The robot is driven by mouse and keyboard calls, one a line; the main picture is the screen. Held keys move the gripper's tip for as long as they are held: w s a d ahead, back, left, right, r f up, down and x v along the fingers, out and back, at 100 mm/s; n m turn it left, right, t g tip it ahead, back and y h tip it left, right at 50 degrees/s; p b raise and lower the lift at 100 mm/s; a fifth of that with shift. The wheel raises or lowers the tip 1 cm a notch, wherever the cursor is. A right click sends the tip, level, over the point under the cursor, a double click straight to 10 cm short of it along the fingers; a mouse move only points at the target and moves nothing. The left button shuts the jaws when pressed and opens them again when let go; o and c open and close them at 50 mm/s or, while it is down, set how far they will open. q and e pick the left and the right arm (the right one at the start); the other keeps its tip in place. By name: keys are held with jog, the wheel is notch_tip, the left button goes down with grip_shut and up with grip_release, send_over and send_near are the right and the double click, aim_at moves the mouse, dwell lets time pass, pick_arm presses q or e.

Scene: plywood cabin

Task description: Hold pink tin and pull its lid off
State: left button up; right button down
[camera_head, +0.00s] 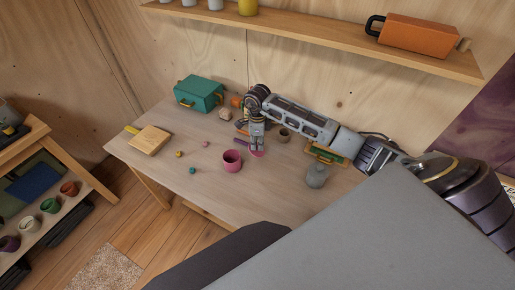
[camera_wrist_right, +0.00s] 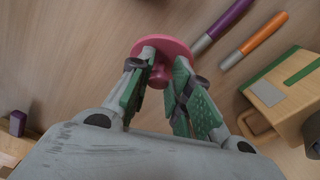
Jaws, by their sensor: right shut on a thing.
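The pink tin (camera_head: 232,161) stands upright on the table, its top open and dark inside. Its pink lid (camera_head: 257,154) is apart from it, just to the right. My right gripper (camera_head: 257,146) is shut on the lid's knob. In the right wrist view the round pink lid (camera_wrist_right: 178,46) sits at the fingertips, with its knob (camera_wrist_right: 160,76) between the green-padded fingers (camera_wrist_right: 163,72). The lid is close over the table; I cannot tell whether it touches. My left gripper is not in view.
A teal box (camera_head: 199,93), a wooden block (camera_head: 150,140) and small coloured pieces are on the table (camera_head: 150,178). A grey jar (camera_head: 316,176) stands at the right. A purple marker (camera_wrist_right: 228,22) and an orange marker (camera_wrist_right: 260,36) lie near the lid. A shelf (camera_head: 320,42) runs above.

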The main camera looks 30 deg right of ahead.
jog(key=shift+f+p, duration=0.3)
jog(key=shift+f, duration=1.6)
jog(key=shift+f, duration=0.15)
jog(key=c, duration=1.3)
grip_release()
jog(key=shift+r, duration=0.35)
notch_tip(320, 180, up, 12)
jog(key=shift+f+b, duration=0.15)
jog(key=shift+b, duration=0.8)
